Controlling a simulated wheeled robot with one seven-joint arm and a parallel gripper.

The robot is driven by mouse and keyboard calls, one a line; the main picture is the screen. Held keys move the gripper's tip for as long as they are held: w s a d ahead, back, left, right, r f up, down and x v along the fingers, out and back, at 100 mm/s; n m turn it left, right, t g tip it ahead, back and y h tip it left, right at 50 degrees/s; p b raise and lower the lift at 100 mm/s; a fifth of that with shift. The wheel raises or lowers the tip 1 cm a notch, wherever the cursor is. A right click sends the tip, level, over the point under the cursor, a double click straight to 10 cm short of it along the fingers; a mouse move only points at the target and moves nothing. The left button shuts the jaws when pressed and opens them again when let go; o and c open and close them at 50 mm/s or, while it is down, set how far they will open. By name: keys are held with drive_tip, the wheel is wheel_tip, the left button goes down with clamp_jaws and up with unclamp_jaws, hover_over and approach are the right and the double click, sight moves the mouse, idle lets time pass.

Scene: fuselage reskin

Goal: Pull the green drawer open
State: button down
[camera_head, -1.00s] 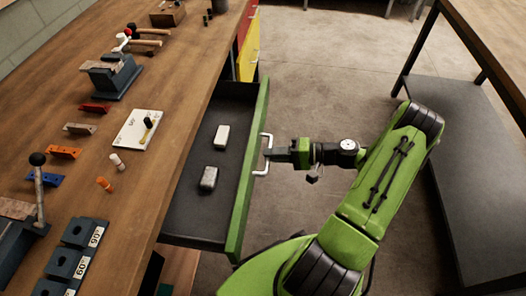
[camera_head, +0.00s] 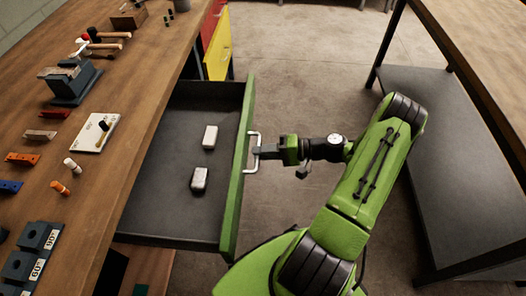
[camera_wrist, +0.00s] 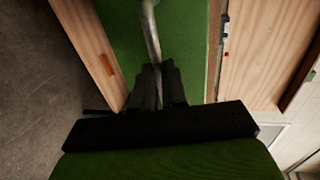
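The green drawer (camera_head: 238,165) stands well out from the workbench, with its dark grey inside showing. Two pale metal blocks lie in it, one farther back (camera_head: 210,137) and one nearer (camera_head: 200,179). A silver bar handle (camera_head: 251,165) is on its green front. My gripper (camera_head: 258,152) is at the handle from the right. In the wrist view the handle (camera_wrist: 150,30) runs down to between the dark fingers (camera_wrist: 158,85), which look closed around it. The exact contact is hidden by the fingers.
The wooden workbench (camera_head: 125,150) at left carries a vise (camera_head: 70,82), a white board (camera_head: 95,132) and small tools. Red and yellow drawer fronts (camera_head: 219,48) are beyond the green one. A second table with a dark lower shelf (camera_head: 450,150) stands at right. Bare floor lies between.

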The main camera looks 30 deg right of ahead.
drive_tip(key=c, duration=1.2)
unclamp_jaws()
drive_tip(key=shift+o, duration=0.2)
drive_tip(key=p+v, duration=0.3)
drive_tip(key=v, duration=1.2)
drive_tip(key=shift+s+d, duration=0.2)
drive_tip(key=shift+d, duration=0.15)
